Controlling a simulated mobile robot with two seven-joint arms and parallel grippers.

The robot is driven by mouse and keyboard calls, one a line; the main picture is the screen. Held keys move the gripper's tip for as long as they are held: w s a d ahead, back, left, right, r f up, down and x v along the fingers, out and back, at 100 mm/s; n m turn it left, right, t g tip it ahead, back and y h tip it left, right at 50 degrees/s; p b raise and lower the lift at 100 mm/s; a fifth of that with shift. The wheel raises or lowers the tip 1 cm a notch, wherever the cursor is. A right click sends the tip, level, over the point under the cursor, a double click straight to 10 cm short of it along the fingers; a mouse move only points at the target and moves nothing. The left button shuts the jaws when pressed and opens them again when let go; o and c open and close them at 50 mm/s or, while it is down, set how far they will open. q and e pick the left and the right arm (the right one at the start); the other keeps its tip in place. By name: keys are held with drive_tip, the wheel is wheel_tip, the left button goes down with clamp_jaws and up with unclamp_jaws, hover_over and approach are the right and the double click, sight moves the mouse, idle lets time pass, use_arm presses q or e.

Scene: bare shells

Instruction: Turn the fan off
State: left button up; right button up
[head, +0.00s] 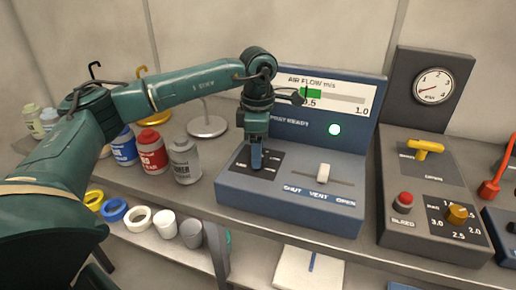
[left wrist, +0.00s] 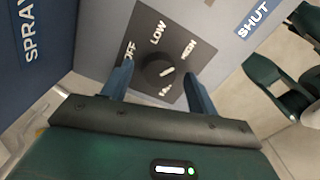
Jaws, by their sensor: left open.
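The fan's dial is a dark round knob (left wrist: 159,70) with a white mark, on a black square plate (left wrist: 140,30). The plate carries white words; OFF and LOW read clearly, the others are less clear. In the head view the plate (head: 271,164) is at the left of the blue-grey console (head: 290,205), and my gripper hides the knob. My left gripper (head: 256,160) points down over the plate. In the left wrist view my left gripper (left wrist: 158,68) is open, one finger on each side of the knob; I cannot tell whether they touch it. My right gripper is out of view.
A white slider (head: 323,173) marked SHUT, VENT, OPEN sits right of the dial.

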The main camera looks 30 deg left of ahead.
use_arm(q)
drive_tip(key=shift+f, duration=0.35)
drive_tip(key=shift+c, duration=0.3)
drive_tip(key=c, duration=0.9)
